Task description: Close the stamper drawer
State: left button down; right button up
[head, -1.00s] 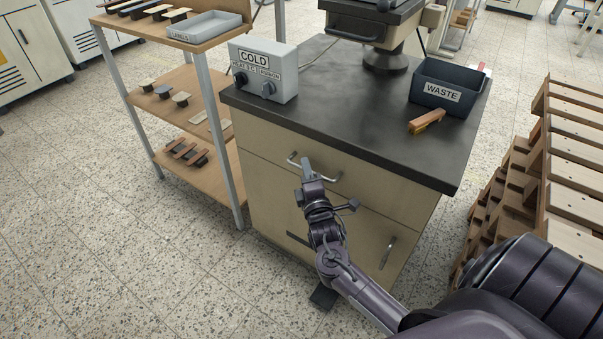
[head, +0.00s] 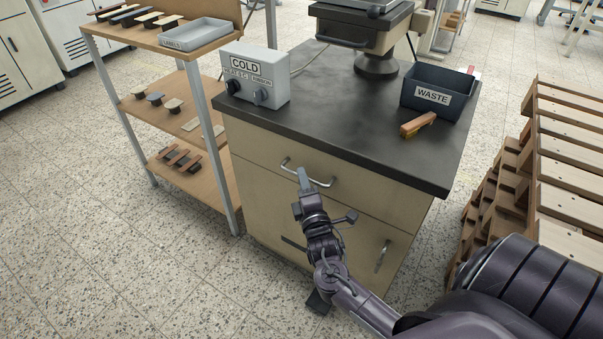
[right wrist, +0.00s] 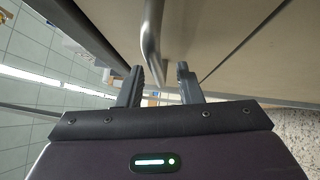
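The stamper cabinet's upper drawer (head: 262,166) is beige with a curved metal handle (head: 310,180). Its front looks about flush with the cabinet front below the dark worktop. My right gripper (head: 303,177) is at this handle. In the right wrist view, the gripper (right wrist: 161,82) is open, its fingers apart, and the handle bar (right wrist: 152,40) reaches down to the gap between them. I cannot tell whether the fingers touch it. The stamper (head: 360,30) stands at the back of the worktop. My left gripper is not in view.
The worktop (head: 330,110) carries a control box (head: 258,75) reading COLD, a WASTE bin (head: 435,92) and a wooden-handled tool (head: 418,124). A shelf rack (head: 215,150) stands left, wooden pallets (head: 570,150) right. A lower door has its own handle (head: 382,256).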

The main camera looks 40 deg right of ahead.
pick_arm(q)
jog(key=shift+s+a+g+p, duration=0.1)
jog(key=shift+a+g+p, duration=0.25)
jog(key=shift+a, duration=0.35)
pick_arm(e)
jog(key=v, duration=0.5)
jog(key=shift+s, duration=0.15)
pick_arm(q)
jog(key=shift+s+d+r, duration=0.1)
